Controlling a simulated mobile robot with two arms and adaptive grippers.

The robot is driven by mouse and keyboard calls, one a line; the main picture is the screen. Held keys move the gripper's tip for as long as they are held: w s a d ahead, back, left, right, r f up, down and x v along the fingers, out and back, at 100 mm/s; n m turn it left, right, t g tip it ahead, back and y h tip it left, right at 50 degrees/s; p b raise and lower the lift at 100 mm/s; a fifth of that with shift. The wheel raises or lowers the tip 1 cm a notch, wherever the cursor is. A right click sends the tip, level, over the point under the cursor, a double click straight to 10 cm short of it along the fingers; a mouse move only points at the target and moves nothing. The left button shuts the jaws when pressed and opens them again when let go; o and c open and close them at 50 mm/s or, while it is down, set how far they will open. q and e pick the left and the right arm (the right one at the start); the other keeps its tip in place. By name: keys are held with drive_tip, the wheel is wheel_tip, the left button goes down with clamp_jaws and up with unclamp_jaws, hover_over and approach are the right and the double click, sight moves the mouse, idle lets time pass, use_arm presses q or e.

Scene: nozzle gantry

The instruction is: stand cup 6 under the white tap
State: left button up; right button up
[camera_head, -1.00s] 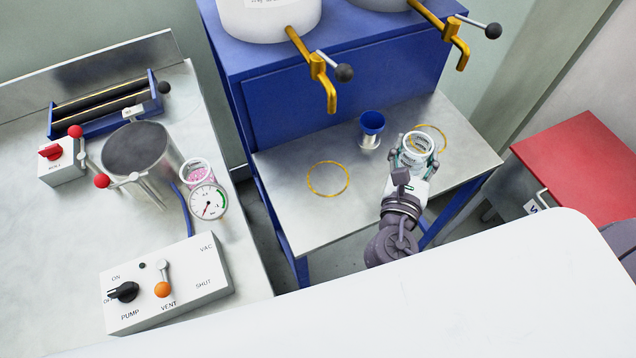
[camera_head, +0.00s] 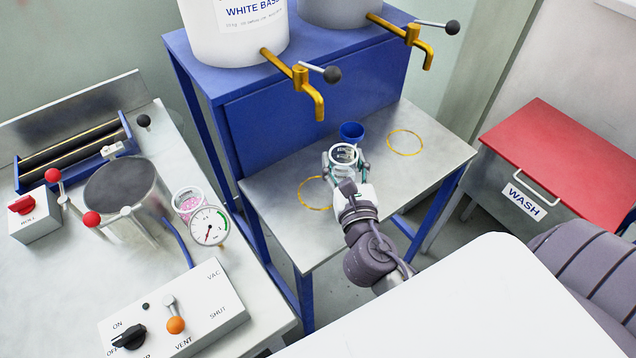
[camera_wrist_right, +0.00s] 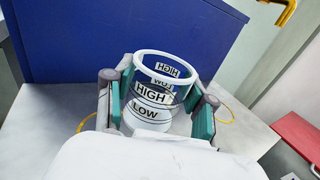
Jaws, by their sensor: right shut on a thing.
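My right gripper (camera_head: 345,172) is shut on a clear cup (camera_head: 343,154) with a white rim. The right wrist view shows the cup (camera_wrist_right: 153,103) upright between the teal finger pads, with HIGH and LOW labels on its wall. I cannot read a number on it. The cup is over the metal shelf (camera_head: 285,190), beside the left yellow ring (camera_head: 303,193), which my gripper partly hides. I cannot tell whether the cup touches the shelf. The white tap (camera_head: 303,80) is the brass one on the WHITE BASE bucket (camera_head: 235,35), above and left of the cup. My left gripper is out of view.
A blue cup (camera_head: 351,131) stands just behind the held cup. A second brass tap (camera_head: 412,38) hangs over the right yellow ring (camera_head: 405,154), which is empty. A pink-filled cup (camera_head: 187,202) stands beside the gauge (camera_head: 208,226). A red-lidded WASH bin (camera_head: 560,150) is at right.

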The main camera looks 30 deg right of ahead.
drive_tip(key=w+a+f, duration=0.1)
drive_tip(key=a, duration=0.1)
drive_tip(key=w+a+f, duration=0.1)
drive_tip(key=w+f, duration=0.1)
drive_tip(key=shift+a+b, duration=0.35)
drive_tip(key=shift+b, duration=0.05)
drive_tip(key=shift+f+b, duration=0.75)
drive_tip(key=shift+f, duration=1.25)
drive_tip(key=shift+f, duration=0.1)
drive_tip(key=o, duration=1.1)
drive_tip(key=b+v, duration=0.2)
drive_tip(key=v, duration=1)
